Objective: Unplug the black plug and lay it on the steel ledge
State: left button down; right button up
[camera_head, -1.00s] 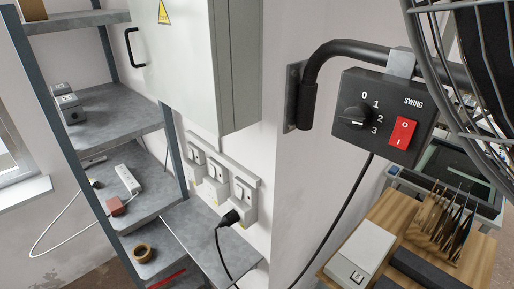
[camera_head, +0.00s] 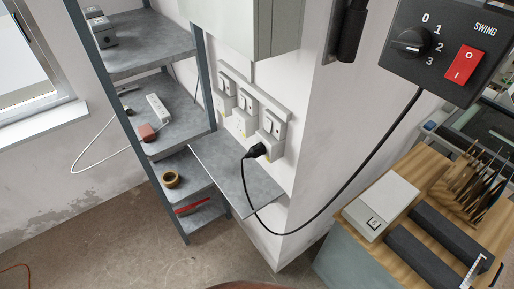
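The black plug (camera_head: 256,150) sits in the rightmost wall socket (camera_head: 270,142), at the right end of a row of switched sockets. Its black cord hangs down past the ledge, then rises to the fan's control box (camera_head: 437,47). The steel ledge (camera_head: 237,181) is a flat grey plate just below the sockets, and its visible top is bare. Neither of my grippers is in view.
Steel shelves (camera_head: 177,119) left of the ledge hold a white power strip (camera_head: 158,108), a red-brown plug (camera_head: 147,132) and a tape roll (camera_head: 172,179). A grey cabinet (camera_head: 235,22) hangs above the sockets. A wooden-topped bench (camera_head: 407,196) stands at the right.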

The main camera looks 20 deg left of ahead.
aim_at(258, 150)
jog(key=z, duration=1.6)
jog(key=k, duration=1)
jog(key=u, duration=1.45)
jog(key=i, duration=0.5)
jog(key=u, duration=0.05)
